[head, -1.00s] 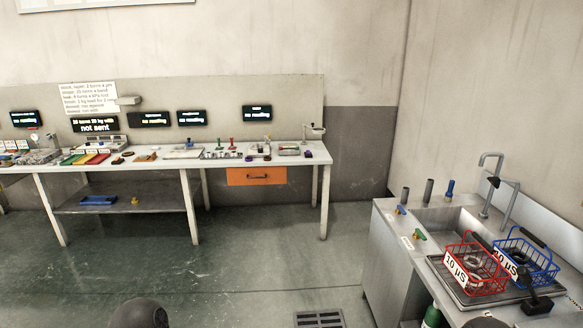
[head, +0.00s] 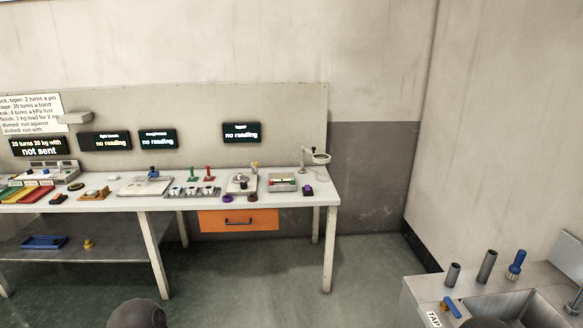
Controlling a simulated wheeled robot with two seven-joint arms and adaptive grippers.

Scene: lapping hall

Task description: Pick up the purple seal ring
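A small purple ring-like piece (head: 227,198), which looks like the seal ring, lies near the front edge of the long white bench (head: 105,206), left of a dark round piece (head: 252,197). A second small purple item (head: 308,190) sits at the bench's right end; it looks blocky, partly dark. Both are too small to make out fully. Neither of my grippers shows; only dark rounded parts of mine appear at the bottom edge.
An orange drawer (head: 239,220) hangs under the bench. A tray with red and green pieces (head: 282,182) and a lamp-like stand (head: 314,158) are close by. A steel sink counter (head: 415,290) stands at lower right. The floor in front of the bench is clear.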

